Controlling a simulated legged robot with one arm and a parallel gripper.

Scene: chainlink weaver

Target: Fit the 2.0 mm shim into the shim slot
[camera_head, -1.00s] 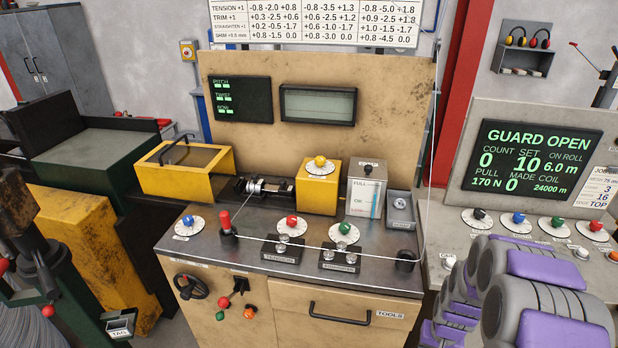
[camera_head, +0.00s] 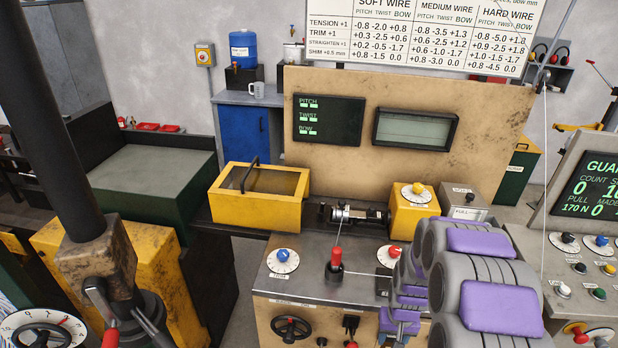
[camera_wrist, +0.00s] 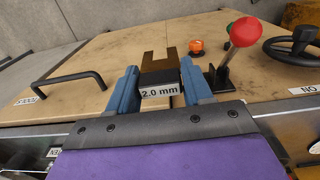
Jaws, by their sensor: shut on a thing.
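In the wrist view my gripper (camera_wrist: 160,88) is shut on the 2.0 mm shim (camera_wrist: 160,66). The shim is a brown forked plate with a dark grip end and a white "2.0 mm" label. Its fork points away from my gripper, over the tan front panel of the machine. The blue fingers are on either side of the dark end. In the head view my arm covers the lower right, and the shim cannot be made out. I cannot pick out the shim slot; a small metal roller assembly (camera_head: 355,214) sits between the yellow cover and the yellow dial block.
The yellow windowed cover (camera_head: 262,196) looks closed. A red-topped lever (camera_head: 335,261) and a blue-knob dial (camera_head: 283,260) stand on the bench. In the wrist view, a red-ball lever (camera_wrist: 243,32), a black handwheel (camera_wrist: 292,42) and a drawer handle (camera_wrist: 68,86) lie near the shim.

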